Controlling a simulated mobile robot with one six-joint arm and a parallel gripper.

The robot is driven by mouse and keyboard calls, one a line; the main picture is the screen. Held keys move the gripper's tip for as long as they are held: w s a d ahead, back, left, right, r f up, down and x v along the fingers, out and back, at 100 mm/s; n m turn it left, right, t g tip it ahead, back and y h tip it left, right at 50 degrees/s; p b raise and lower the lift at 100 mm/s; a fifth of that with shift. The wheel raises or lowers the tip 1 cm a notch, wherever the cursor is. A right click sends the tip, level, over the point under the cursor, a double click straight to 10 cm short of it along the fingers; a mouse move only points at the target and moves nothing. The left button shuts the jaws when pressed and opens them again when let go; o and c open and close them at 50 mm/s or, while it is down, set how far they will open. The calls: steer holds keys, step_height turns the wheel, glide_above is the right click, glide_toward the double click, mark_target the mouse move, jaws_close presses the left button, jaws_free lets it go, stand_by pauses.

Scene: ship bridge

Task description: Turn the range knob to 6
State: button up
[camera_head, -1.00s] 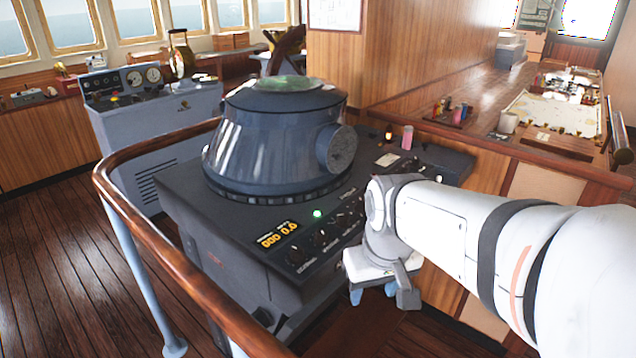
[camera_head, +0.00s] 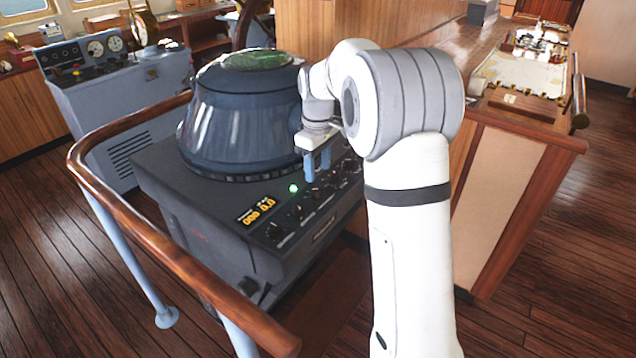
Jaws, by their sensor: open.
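The dark radar console (camera_head: 160,180) stands in the middle, with a large blue-grey hood (camera_head: 235,125) on top. A row of small black knobs (camera_head: 296,211) runs along its sloped front edge. The knob labels are too small to read, so I cannot tell which is the range knob or its setting. My gripper (camera_head: 318,166) points down just above the right part of the knob row. Its two blue fingers look apart from the knobs, with nothing visible between them. My arm hides the right end of the console.
A wooden handrail (camera_head: 150,231) curves around the console's left and front. A grey instrument cabinet (camera_head: 125,95) stands behind left. A chart table (camera_head: 515,85) lies right.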

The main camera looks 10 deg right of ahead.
mark_target(318, 188)
step_height(318, 188, down, 6)
steer(key=shift+f+p, duration=0.25)
steer(key=shift+p, duration=0.1)
steer(key=c, duration=1)
steer(key=shift+m, duration=0.4)
steer(key=m+b, duration=0.1)
steer(key=m, duration=0.2)
steer(key=shift+m, duration=0.3)
steer(key=m, duration=0.4)
steer(key=shift+r+m, duration=0.1)
steer(key=shift+m, duration=0.2)
